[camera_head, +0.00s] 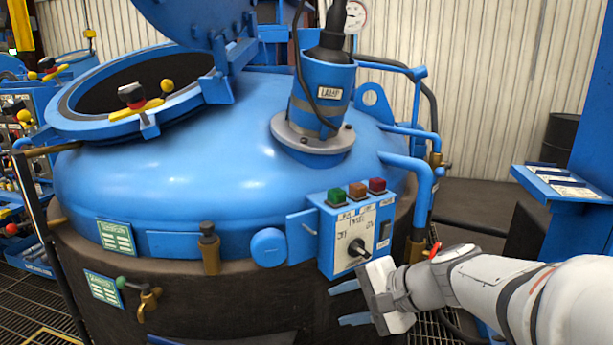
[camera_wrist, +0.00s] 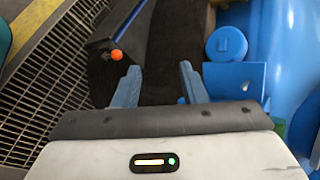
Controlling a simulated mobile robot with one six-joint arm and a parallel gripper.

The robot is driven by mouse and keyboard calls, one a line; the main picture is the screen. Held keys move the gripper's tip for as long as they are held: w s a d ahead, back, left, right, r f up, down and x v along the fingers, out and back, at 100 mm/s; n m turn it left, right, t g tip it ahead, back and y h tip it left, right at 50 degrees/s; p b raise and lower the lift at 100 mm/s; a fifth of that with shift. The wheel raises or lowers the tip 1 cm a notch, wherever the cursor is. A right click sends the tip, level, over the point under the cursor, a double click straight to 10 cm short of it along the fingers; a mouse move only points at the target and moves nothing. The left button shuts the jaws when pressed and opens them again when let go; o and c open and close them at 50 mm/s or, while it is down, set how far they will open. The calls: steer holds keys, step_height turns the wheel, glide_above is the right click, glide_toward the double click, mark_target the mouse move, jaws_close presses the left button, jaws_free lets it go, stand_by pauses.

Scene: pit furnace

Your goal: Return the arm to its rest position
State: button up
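My gripper (camera_head: 348,303) is at the lower right of the head view, at the end of my white arm (camera_head: 470,280). Its two blue fingers point left and stand apart with nothing between them. It is just below the control box (camera_head: 350,230), in front of the furnace's dark lower wall. Whether it touches the box cannot be told. In the wrist view the fingers (camera_wrist: 157,85) are also spread and empty, with dark surface beyond them.
The blue furnace (camera_head: 190,185) fills the middle, its round opening (camera_head: 130,85) uncovered and its lid (camera_head: 200,20) raised. A green-handled valve (camera_head: 140,292) juts from the lower wall. A blue stand with papers (camera_head: 565,185) is at right. Grating (camera_wrist: 45,95) shows at left in the wrist view.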

steer(key=s+d+r+n+g+h+p, duration=0.3)
steer(key=s+d+r+n+h+p, duration=0.4)
steer(key=p, duration=0.8)
steer(key=shift+s+r+n+h, duration=0.9)
steer(key=shift+s+r+n, duration=0.7)
steer(key=shift+s+r, duration=0.55)
steer(key=shift+d+f, duration=0.1)
